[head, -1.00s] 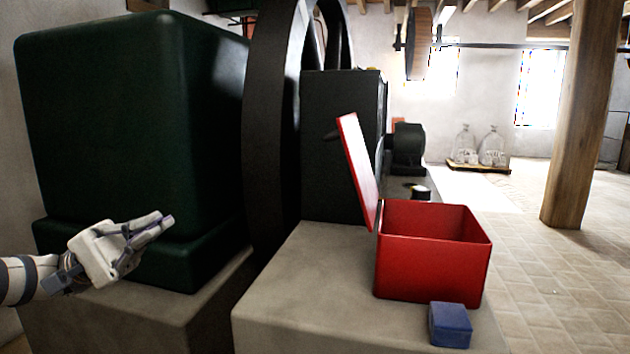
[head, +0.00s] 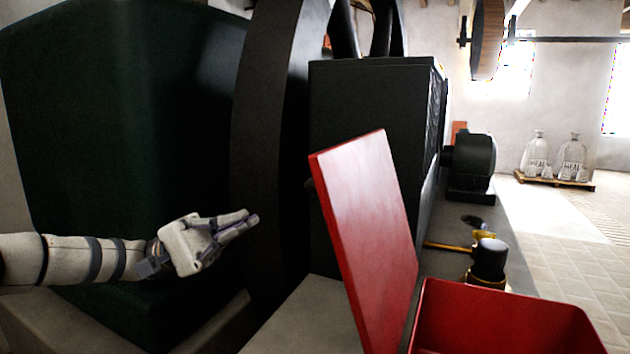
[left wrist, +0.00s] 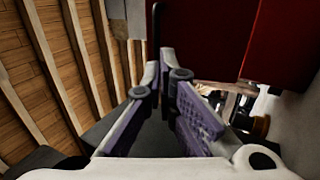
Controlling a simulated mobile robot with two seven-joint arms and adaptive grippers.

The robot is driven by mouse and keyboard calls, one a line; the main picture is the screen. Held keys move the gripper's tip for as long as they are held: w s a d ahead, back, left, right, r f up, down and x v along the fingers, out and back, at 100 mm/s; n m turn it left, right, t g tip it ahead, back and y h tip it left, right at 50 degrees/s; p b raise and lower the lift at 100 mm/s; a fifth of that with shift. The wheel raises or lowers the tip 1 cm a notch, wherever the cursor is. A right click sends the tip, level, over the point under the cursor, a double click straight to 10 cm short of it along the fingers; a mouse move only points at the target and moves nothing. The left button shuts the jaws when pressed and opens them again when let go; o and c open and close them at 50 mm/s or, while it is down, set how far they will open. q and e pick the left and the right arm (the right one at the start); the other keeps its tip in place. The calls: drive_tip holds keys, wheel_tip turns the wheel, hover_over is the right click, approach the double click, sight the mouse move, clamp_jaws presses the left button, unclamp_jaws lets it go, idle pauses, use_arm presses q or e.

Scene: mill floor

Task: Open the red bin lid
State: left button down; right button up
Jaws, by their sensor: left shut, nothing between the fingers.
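The red bin (head: 500,315) is at the bottom right of the head view, and the frame's lower edge cuts it off. Its red lid (head: 370,235) stands up along the bin's left side, tilted back to the left, so the bin's top is open. My left gripper (head: 250,220) is left of the lid with its fingers together and empty. It appears apart from the lid. In the left wrist view, the closed fingers (left wrist: 160,68) point toward a dark red surface (left wrist: 205,35), likely the lid. My right gripper is not in view.
A large dark green housing (head: 110,150) and a black wheel (head: 268,130) stand behind my left arm. A black machine block (head: 375,110) is behind the lid. A black-capped brass fitting (head: 489,260) stands beyond the bin.

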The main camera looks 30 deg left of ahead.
use_arm(q)
drive_tip(key=p+x, duration=0.3)
drive_tip(key=x, duration=0.9)
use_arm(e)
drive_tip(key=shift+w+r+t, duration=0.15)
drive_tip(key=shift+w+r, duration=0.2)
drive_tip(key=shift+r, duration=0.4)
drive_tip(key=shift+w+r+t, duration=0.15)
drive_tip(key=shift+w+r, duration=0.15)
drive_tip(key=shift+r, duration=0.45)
use_arm(q)
drive_tip(key=shift+r, duration=0.1)
drive_tip(key=d+r+y+p, duration=0.1)
drive_tip(key=p, duration=0.1)
drive_tip(key=d+r+y+p, duration=0.1)
drive_tip(key=r+p, duration=0.1)
drive_tip(key=shift+s+d+r, duration=0.1)
drive_tip(key=shift+d+r, duration=0.1)
drive_tip(key=shift+d, duration=0.1)
drive_tip(key=shift+d+y+p, duration=0.3)
drive_tip(key=shift+d, duration=0.05)
drive_tip(key=shift+d+f, duration=0.1)
drive_tip(key=shift+f, duration=0.3)
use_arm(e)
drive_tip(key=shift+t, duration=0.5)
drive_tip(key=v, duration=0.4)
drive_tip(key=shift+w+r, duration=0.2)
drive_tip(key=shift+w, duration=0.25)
